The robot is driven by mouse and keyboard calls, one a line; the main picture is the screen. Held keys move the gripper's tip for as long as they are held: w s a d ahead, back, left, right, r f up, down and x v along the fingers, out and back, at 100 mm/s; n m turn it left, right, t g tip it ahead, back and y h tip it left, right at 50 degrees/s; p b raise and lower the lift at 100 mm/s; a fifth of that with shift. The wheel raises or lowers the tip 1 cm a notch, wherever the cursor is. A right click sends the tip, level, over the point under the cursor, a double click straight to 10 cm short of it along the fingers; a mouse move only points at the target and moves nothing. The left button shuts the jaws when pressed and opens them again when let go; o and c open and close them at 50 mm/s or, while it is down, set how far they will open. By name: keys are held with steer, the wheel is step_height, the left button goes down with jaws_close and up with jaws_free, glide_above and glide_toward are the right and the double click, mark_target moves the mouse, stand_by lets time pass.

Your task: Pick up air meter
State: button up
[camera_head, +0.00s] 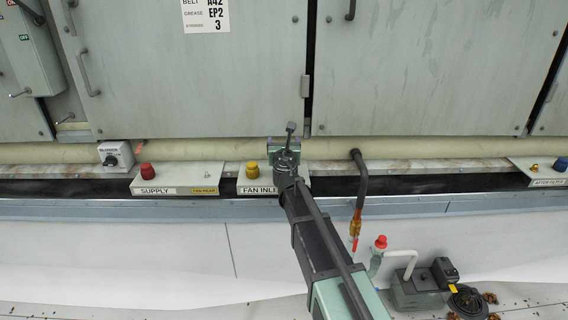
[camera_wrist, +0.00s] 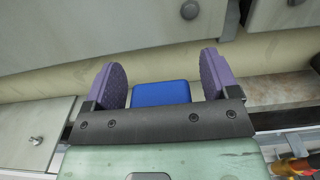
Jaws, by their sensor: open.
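A plain blue block (camera_wrist: 161,93) shows between the two purple finger pads of my gripper (camera_wrist: 165,78) in the wrist view. It may be the air meter, but no dial or display on it is visible. The pads stand apart on either side of it. Its lower part is hidden behind the dark gripper bar, and whether a pad touches it cannot be told. In the head view my gripper (camera_head: 285,142) is by the cream pipe below the cabinet doors, above the "FAN INLE" plate, and my arm hides what is there.
Grey cabinet doors (camera_head: 410,70) rise behind. The supply plate (camera_head: 160,180) with a red cap and the fan inlet plate (camera_head: 255,182) with a yellow cap lie along the ledge. A dark hose (camera_head: 362,190) hangs to the right. A pump (camera_head: 425,285) stands lower right. The pale floor left is clear.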

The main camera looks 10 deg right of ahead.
steer(key=c, duration=1.4)
steer(key=shift+c, duration=0.2)
step_height(320, 180, up, 20)
steer(key=p, duration=2)
steer(key=shift+r, duration=0.15)
